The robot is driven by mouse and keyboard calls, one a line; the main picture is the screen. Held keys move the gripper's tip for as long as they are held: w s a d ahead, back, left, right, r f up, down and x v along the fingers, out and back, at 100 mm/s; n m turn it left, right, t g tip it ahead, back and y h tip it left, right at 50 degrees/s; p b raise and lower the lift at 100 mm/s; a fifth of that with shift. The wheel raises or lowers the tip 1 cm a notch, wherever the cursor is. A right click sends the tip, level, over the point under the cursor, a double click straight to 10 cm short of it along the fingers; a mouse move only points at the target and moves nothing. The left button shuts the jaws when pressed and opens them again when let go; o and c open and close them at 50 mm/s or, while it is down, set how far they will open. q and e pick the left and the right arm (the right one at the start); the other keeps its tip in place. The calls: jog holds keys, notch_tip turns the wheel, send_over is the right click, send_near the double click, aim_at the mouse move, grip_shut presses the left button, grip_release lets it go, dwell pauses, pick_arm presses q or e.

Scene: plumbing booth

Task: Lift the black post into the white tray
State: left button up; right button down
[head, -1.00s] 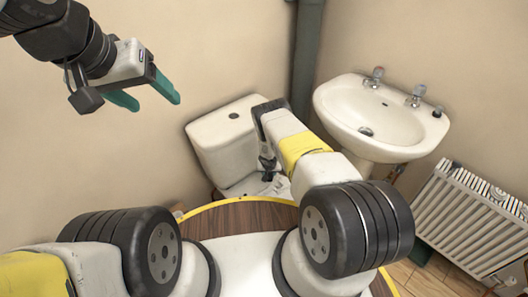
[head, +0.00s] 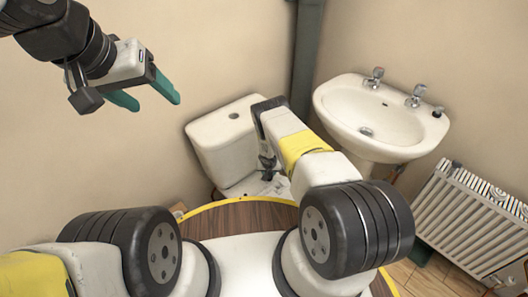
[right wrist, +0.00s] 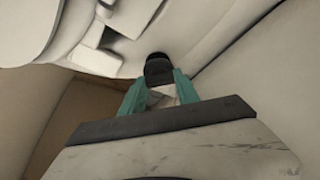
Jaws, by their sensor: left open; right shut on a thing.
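The black post (right wrist: 158,66) shows in the right wrist view as a short dark piece with a rounded end. My right gripper (right wrist: 161,84) has its teal fingers on both sides of it and is shut on it. In the head view my right forearm reaches down by the toilet, and the gripper and post there are mostly hidden. My left gripper (head: 152,100) is open and empty, high up at the left in front of the wall. I cannot make out the white tray for certain in either view.
A white toilet (head: 222,145) stands against the wall just beyond my right forearm. A washbasin (head: 375,120) with two taps is to its right, and a white radiator (head: 465,225) is at the far right. A dark pipe (head: 307,50) runs down the corner.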

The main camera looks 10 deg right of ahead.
jog(key=shift+r, duration=1.75)
jog(key=s+d+r, duration=0.3)
jog(key=s+r, duration=0.2)
jog(key=shift+d, duration=0.15)
